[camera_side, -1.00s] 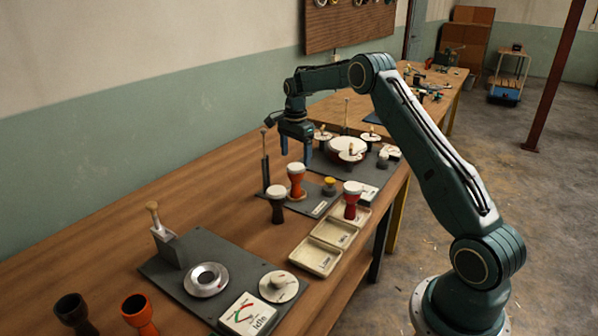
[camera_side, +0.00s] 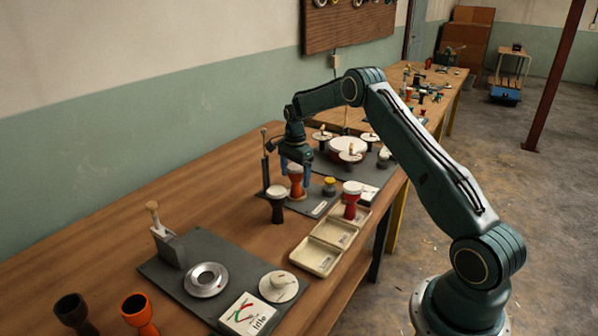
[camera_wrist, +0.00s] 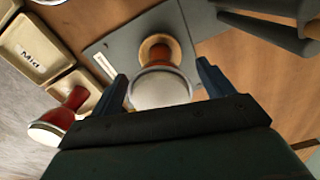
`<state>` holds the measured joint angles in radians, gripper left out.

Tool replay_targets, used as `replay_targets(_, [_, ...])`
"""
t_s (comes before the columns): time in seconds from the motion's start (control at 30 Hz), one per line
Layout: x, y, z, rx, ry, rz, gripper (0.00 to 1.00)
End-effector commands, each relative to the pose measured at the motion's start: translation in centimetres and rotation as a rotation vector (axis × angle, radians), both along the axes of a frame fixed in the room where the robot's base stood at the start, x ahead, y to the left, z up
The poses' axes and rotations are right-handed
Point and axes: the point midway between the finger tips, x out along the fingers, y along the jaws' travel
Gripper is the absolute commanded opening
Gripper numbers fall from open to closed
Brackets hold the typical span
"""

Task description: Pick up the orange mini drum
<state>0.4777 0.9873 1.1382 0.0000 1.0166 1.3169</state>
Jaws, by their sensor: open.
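The orange mini drum (camera_side: 296,184) stands upright on a round base on the dark grey plate, its white head on top. In the wrist view its white head (camera_wrist: 160,90) lies between my two fingers, with its orange body and round foot beyond. My gripper (camera_side: 295,180) is open and low over it, one finger on each side. In the wrist view the fingers of my gripper (camera_wrist: 162,70) show gaps to the drum on both sides; I see no grip on it.
A black drum (camera_side: 277,206) stands just in front. A red drum (camera_side: 351,201) stands in the farthest of several cream trays (camera_side: 316,257) at right. A post tool (camera_side: 265,165) rises close to the left. A small yellow-topped item (camera_side: 329,185) sits at right. Headless drums (camera_side: 140,312) stand at front left.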

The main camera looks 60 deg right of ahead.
Motion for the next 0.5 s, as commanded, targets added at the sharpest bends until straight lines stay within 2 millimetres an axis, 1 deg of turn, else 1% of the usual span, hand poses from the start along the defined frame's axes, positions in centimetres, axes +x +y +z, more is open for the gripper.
replay_targets(0.03, [-0.02, 0.01, -0.56, 0.000, 0.001, 0.000, 0.80])
replay_targets(0.17, [-0.02, 0.01, -1.33, 0.000, 0.000, 0.000, 0.80])
replay_targets(0.5, [-0.01, 0.00, -1.40, 0.000, 0.000, 0.000, 0.80])
